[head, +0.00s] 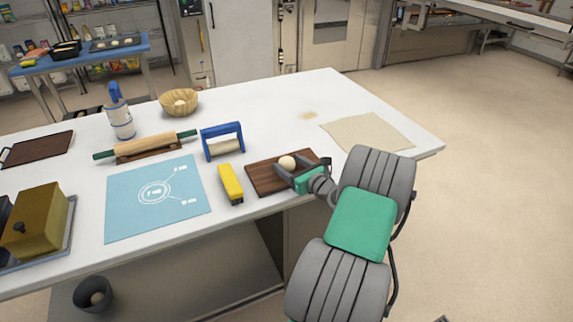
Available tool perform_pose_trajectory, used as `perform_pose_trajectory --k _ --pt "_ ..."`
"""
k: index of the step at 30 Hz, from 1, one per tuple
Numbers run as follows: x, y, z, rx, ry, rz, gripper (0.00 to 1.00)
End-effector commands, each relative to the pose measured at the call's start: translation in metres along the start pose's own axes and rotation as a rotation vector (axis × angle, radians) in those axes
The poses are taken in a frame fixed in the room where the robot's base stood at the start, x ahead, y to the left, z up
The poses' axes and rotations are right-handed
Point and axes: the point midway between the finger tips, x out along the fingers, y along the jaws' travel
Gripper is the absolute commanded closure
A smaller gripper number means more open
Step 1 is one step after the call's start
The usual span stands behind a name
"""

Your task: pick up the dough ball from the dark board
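The dark wooden board (262,180) lies on the white table near its front edge. A pale dough ball (287,163) shows at the board, at the end of my gripper (291,169). My gripper reaches in from the right, over the board. Its two fingers are apart, with the ball showing between or just beyond them. I cannot tell whether the fingers touch the ball, or whether the ball rests on the board or is slightly above it.
A yellow tool (231,183) and a blue-handled scraper (222,141) stand left of the board. A blue mat (130,218), rolling pin (145,146) and basket (179,102) lie further left. A beige cloth (367,132) lies right. The table's back middle is mostly clear.

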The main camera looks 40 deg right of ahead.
Motion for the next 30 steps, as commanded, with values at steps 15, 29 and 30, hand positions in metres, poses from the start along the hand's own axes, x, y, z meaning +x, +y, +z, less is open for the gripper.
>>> perform_pose_trajectory --k 15,29,30 --pt "0.0000 0.0004 0.0001 0.000 0.000 0.001 0.78" --pt "-0.0006 0.0001 0.0046 -0.002 -0.001 0.000 0.90" --pt "-0.0010 0.0000 0.0076 -0.002 -0.001 0.000 0.90"
